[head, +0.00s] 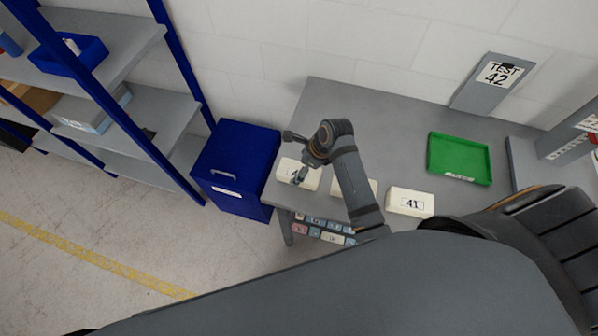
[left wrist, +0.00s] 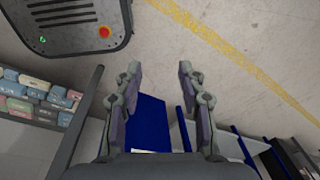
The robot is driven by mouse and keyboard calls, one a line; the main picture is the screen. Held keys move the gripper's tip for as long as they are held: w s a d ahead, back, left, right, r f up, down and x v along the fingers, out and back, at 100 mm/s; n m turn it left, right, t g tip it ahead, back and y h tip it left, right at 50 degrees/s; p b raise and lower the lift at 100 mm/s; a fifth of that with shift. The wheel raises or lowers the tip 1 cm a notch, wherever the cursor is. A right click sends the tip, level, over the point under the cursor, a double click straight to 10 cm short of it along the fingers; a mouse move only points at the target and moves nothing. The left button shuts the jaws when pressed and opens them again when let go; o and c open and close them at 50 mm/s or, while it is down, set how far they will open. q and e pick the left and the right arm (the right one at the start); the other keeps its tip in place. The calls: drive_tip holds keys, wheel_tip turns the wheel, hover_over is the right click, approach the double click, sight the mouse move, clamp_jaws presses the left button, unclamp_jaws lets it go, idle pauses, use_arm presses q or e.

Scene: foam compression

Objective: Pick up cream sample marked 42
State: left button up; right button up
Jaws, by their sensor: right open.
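Several cream samples lie in a row along the near edge of the grey table (head: 390,125). The right one (head: 396,193) is marked 41. The middle one (head: 373,185) is mostly hidden behind my right arm, and its mark is hidden. The left one (head: 312,181) lies under my right gripper (head: 297,176), and I cannot read its mark. The right gripper is open, at this left sample; I cannot tell whether it touches. My left gripper (left wrist: 162,82) is open and empty in the left wrist view, away from the samples.
A green tray (head: 460,157) stands at the table's right, near a grey sign reading TEST 42 (head: 493,82). A blue cabinet (head: 238,160) stands left of the table, with blue-framed shelves (head: 140,110) beyond. Small coloured blocks (head: 316,226) sit below the tabletop. The table's middle is clear.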

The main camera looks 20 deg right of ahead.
sight(298, 170)
drive_tip(key=shift+w+f, duration=0.15)
drive_tip(key=shift+f, duration=0.1)
drive_tip(key=shift+w+a+f+p, duration=0.1)
drive_tip(key=shift+f+p, duration=0.4)
drive_tip(key=shift+f, duration=0.05)
drive_tip(key=p+x, duration=0.1)
drive_tip(key=x, duration=0.2)
drive_tip(key=shift+f, duration=0.6)
use_arm(q)
drive_tip(key=shift+w+d+r, duration=0.15)
drive_tip(key=shift+w+r, duration=0.75)
drive_tip(key=shift+r, duration=0.1)
use_arm(e)
drive_tip(key=c, duration=0.9)
